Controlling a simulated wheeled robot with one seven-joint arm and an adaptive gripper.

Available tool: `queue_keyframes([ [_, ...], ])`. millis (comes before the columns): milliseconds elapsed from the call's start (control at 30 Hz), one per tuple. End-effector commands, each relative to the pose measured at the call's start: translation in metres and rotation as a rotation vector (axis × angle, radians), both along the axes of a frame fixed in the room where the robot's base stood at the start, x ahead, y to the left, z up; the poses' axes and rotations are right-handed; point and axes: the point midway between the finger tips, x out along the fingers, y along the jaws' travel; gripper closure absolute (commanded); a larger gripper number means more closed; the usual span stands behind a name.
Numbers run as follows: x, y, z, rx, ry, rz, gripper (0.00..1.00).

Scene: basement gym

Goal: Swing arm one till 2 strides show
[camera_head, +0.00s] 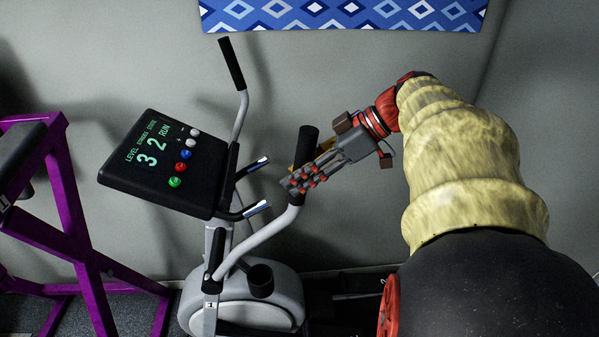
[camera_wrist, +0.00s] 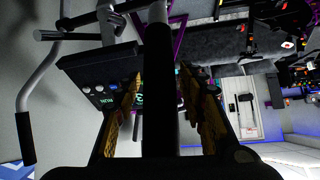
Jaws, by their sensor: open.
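The elliptical trainer's console (camera_head: 150,190) faces up, and its lit display (camera_head: 150,145) reads level 3, strides 2 and RUN. The near swing arm (camera_head: 262,236) is a grey bent bar with a black grip (camera_head: 305,150) at its top. A plate marked 1 (camera_head: 210,305) sits low on the machine near this arm. My gripper (camera_head: 297,181) is open at this grip. In the wrist view the black grip (camera_wrist: 158,75) runs between my two yellowish fingers; whether they touch it I cannot tell. The far swing arm (camera_head: 232,65) stands behind the console.
Two short fixed handles (camera_head: 255,209) stick out beside the console, close to my gripper. Console buttons (camera_head: 185,155) are white, blue, red and green. A purple frame (camera_head: 75,210) stands at left. The grey wall (camera_head: 330,80) is behind, with a blue patterned hanging (camera_head: 340,14).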

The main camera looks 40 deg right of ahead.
Motion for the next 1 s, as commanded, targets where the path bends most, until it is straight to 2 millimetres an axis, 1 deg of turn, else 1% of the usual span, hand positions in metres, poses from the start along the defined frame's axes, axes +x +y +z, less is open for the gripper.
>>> queue_keyframes([
  [167, -0.002, -0.003, 0.004, -0.001, -0.001, -0.002, 0.6],
  [267, -0.009, -0.01, 0.012, -0.002, -0.002, -0.003, 0.6],
  [600, -0.045, -0.046, 0.055, -0.001, 0.0, -0.004, 0.6],
  [700, -0.054, -0.054, 0.066, -0.001, 0.0, -0.004, 0.6],
  [833, -0.061, -0.061, 0.074, 0.0, 0.0, -0.001, 0.6],
  [1000, -0.065, -0.063, 0.079, 0.0, 0.0, 0.0, 0.6],
])
